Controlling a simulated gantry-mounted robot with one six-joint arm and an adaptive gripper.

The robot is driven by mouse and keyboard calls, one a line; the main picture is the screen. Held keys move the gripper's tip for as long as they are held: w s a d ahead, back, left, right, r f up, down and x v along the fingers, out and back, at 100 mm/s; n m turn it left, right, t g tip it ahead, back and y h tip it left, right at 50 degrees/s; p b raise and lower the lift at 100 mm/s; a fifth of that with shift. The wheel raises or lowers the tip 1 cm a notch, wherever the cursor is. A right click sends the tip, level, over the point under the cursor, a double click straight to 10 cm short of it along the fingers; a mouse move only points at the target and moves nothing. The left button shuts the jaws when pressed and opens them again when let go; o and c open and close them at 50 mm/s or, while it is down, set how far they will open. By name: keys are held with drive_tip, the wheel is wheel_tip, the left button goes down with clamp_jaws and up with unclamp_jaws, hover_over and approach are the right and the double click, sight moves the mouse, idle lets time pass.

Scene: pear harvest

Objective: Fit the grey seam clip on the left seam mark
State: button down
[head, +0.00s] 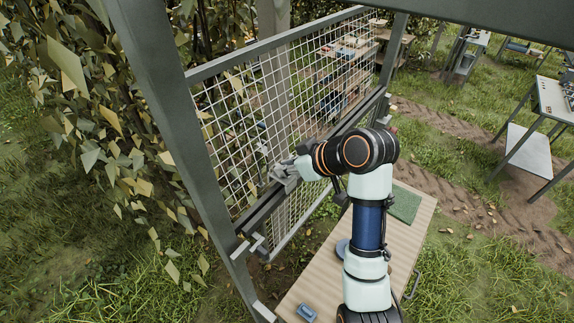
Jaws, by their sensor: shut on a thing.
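My gripper (282,173) is at the end of my arm, close against the wire mesh panel (235,120) at its lower rail. It is shut on a small grey piece, which I take to be the grey seam clip; the fingers and the distance make its outline hard to tell. The horizontal rail (262,212) runs along the lower part of the mesh, just below and left of the gripper. I cannot make out the left seam mark. I cannot tell whether the held piece touches the rail or mesh.
A ribbed tan bench top (318,287) lies under my arm, with a green mat (405,204), a blue round thing (342,248) and a small blue block (306,312). The frame post (185,140) and leafy branches (95,110) stand left. Tables stand at the far right.

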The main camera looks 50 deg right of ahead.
sight(289, 178)
drive_tip(key=shift+f, duration=0.8)
drive_tip(key=shift+f+b, duration=0.45)
drive_tip(key=shift+f, duration=0.7)
idle(1.7)
drive_tip(key=c, duration=1.1)
unclamp_jaws()
drive_tip(key=v, duration=0.7)
drive_tip(key=shift+s+r, duration=0.2)
